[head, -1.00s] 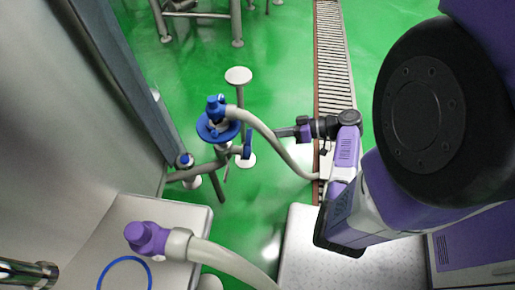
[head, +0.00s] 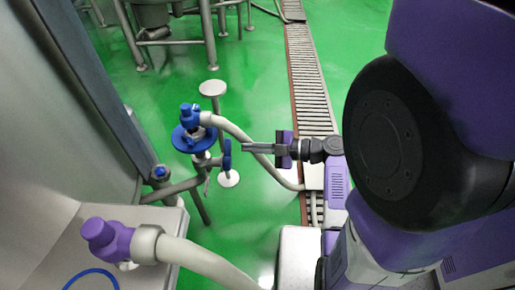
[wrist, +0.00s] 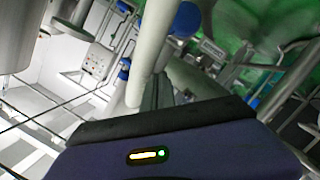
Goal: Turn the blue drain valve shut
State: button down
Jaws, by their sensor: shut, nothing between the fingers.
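A blue lever handle (head: 227,154), which looks like the drain valve's, stands upright at the end of a short pipe in the head view. A blue disc (head: 182,142) and a blue cap sit just left of it. My gripper (head: 244,148) is shut and empty. Its tips point left, a little right of the lever, with a small gap in the picture; I cannot tell the depth. In the wrist view, the shut dark fingers (wrist: 163,92) lie beside a pale hose. Blue parts show there, but I cannot tell which is the lever.
The pale hose (head: 268,160) curves down from the blue cap and passes close to my fingers. A purple-ended hose (head: 165,246) lies at lower left. A small blue knob (head: 160,171) tops a pipe by the wall. Green floor (head: 245,85) is open behind.

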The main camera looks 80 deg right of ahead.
send_over(228, 155)
jog(key=s+a, duration=0.2)
jog(key=s, duration=0.1)
jog(key=f, duration=0.1)
jog(key=d+f, duration=0.1)
jog(key=d+f+b, duration=0.1)
jog(key=d+f, duration=0.1)
jog(key=shift+w+d+b, duration=0.1)
jog(key=shift+w+b, duration=0.2)
jog(key=shift+d+m, duration=0.35)
jog(key=shift+m, duration=0.15)
jog(key=d+f+m+b, duration=0.1)
jog(key=d+f+m+y+b, duration=0.1)
jog(key=m, duration=0.1)
jog(key=d+f+m+y+b, duration=0.1)
jog(key=m, duration=0.1)
jog(key=shift+w+d+f+g+b, duration=0.15)
jog(key=shift+d+g+b, duration=0.25)
jog(key=shift+d, duration=0.1)
dwell(0.4)
